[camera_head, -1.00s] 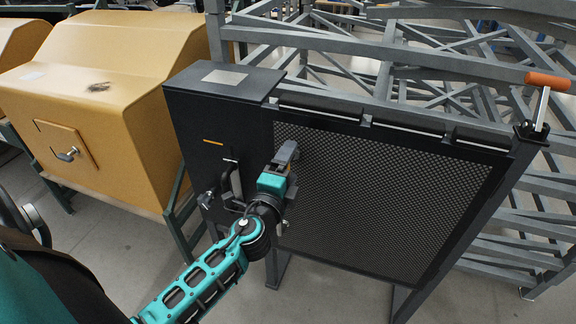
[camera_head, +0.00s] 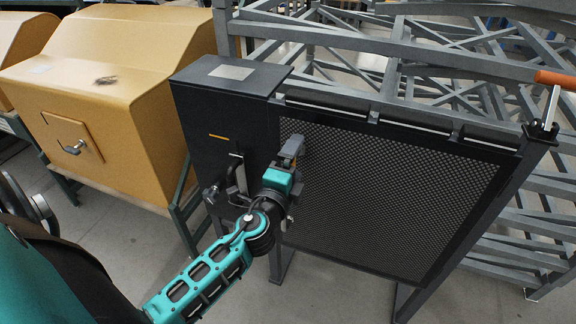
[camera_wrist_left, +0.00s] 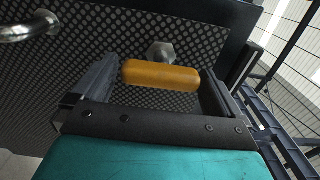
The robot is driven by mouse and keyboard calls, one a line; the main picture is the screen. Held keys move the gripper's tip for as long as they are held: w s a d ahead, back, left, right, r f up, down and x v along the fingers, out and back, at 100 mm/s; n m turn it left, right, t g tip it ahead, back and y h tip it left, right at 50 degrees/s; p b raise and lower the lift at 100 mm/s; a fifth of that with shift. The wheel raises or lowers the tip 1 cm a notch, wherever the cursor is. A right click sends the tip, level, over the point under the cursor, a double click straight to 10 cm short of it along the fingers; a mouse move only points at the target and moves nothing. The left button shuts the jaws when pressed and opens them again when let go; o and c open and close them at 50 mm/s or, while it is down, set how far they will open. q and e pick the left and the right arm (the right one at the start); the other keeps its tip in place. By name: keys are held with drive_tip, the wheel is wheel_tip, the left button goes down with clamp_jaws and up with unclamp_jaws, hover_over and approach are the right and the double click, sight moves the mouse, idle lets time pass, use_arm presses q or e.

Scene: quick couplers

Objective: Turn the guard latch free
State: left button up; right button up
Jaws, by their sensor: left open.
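The guard is a black panel with a perforated mesh (camera_head: 400,200) in the head view. In the left wrist view, a yellow-orange latch grip (camera_wrist_left: 160,75) lies crosswise in front of the mesh, beside a hex bolt head (camera_wrist_left: 161,52). My left gripper (camera_head: 291,148) is at the left part of the mesh in the head view and hides the latch there. In the left wrist view my left gripper (camera_wrist_left: 160,85) is open, with one finger at each end of the grip. I cannot tell whether the fingers touch it. My right gripper is not in view.
A dark box (camera_head: 215,120) with a handle (camera_head: 240,178) adjoins the mesh on the left. A lever with an orange grip (camera_head: 556,80) stands at the panel's upper right. Yellow housings (camera_head: 110,110) stand at the left, grey metal frames (camera_head: 400,50) behind.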

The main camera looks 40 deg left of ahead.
use_arm(q)
drive_tip(key=b+v, duration=0.3)
drive_tip(key=v, duration=0.9)
drive_tip(key=shift+s+b, duration=0.3)
drive_tip(key=shift+s, duration=0.1)
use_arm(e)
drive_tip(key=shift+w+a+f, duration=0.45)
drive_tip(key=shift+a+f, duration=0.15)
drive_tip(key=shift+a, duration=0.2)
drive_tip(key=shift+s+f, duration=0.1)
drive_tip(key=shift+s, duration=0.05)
use_arm(q)
drive_tip(key=s+d+f+n+g+h+p, duration=0.4)
drive_tip(key=d+f+n+g+h+p, duration=0.2)
drive_tip(key=f+n, duration=0.5)
drive_tip(key=d+n+p, duration=0.1)
drive_tip(key=d+p, duration=0.1)
drive_tip(key=shift+s+d+f+n+g+h+p, duration=0.25)
drive_tip(key=shift+s+d+n+g+h+p, duration=0.05)
drive_tip(key=shift+s+d+n, duration=0.1)
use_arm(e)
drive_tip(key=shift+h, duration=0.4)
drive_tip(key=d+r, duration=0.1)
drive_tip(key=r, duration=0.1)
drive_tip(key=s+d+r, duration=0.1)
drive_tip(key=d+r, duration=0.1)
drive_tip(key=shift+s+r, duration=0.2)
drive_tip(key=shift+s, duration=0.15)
